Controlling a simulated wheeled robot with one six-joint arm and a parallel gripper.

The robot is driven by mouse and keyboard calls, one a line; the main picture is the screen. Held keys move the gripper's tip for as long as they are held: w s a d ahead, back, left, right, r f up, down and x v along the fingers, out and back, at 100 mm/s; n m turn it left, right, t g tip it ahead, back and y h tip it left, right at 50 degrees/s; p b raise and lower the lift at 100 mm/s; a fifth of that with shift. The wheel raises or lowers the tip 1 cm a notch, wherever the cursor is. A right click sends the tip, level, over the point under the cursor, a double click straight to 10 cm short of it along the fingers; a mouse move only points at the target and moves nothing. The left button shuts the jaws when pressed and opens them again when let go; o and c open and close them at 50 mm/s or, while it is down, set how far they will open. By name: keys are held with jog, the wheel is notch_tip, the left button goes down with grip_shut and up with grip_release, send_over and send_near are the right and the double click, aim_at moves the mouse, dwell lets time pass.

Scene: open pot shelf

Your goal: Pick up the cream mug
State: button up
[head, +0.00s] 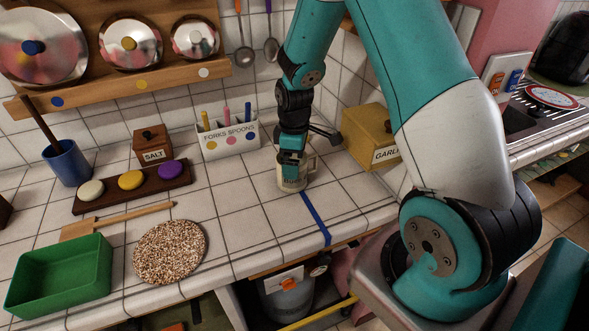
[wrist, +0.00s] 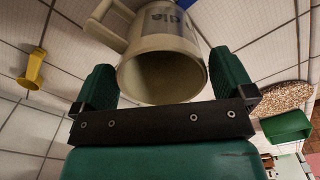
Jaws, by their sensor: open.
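The cream mug (head: 287,181) stands upright on the white tiled counter, with its handle to the right in the head view. In the wrist view the mug (wrist: 163,72) shows its open mouth, dark lettering on its side and its handle at upper left. My gripper (head: 292,163) is above the mug and hides part of its rim in the head view. In the wrist view my gripper (wrist: 163,90) is open, with one green finger on each side of the mug. I cannot tell whether either finger touches it.
A blue tape strip (head: 316,219) lies in front of the mug. The forks and spoons holder (head: 229,138) stands behind left, the yellow garlic box (head: 371,137) behind right. A cork mat (head: 170,251) and a green bin (head: 60,275) are at left.

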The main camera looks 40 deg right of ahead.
aim_at(287, 186)
jog(key=shift+w+f, duration=0.1)
jog(key=shift+f, duration=1.45)
jog(key=shift+c, duration=0.5)
jog(key=shift+r, duration=0.1)
jog(key=c, duration=0.8)
